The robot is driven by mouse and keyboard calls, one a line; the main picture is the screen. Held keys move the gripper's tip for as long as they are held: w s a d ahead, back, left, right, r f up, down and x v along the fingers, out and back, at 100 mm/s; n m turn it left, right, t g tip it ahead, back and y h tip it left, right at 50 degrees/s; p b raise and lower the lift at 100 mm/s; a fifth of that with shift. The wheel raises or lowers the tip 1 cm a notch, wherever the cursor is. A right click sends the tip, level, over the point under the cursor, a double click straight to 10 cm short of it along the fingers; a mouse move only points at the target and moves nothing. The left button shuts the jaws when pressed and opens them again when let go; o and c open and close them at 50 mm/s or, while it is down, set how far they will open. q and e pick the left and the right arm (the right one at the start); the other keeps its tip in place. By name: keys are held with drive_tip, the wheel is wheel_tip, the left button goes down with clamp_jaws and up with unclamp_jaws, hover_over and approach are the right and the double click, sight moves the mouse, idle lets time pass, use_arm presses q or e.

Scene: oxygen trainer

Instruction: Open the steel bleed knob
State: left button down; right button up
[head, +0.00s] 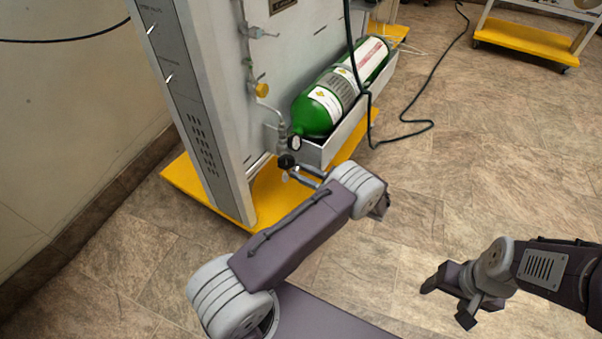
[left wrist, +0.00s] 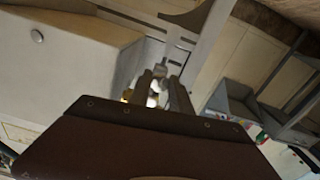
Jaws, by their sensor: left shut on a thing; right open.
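In the left wrist view, the two fingers of my left gripper (left wrist: 163,86) are close together, shut around a small pale metal piece (left wrist: 159,73) that looks like the steel bleed knob. The fingers hide part of it, so its turn position cannot be told. In the head view, my left forearm and wrist reach the pipe fittings at the panel's lower right edge and largely hide the gripper. A black knob (head: 287,161) and a small gauge (head: 295,143) show there. My right gripper (head: 448,304) is open and empty above the floor at lower right.
A green oxygen cylinder (head: 316,110) lies in a grey tray (head: 345,133) beside the upright panel (head: 212,95). A yellow knob (head: 262,90) sits higher on the panel. The yellow base (head: 190,187) juts out below.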

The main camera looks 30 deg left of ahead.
use_arm(q)
drive_tip(key=shift+f+n, duration=0.1)
drive_tip(key=shift+n, duration=0.9)
drive_tip(key=c, duration=1.2)
unclamp_jaws()
drive_tip(key=d, duration=0.3)
drive_tip(key=d+p, duration=0.1)
drive_tip(key=d, duration=0.5)
drive_tip(key=shift+s+p, duration=0.35)
drive_tip(key=shift+p, duration=0.05)
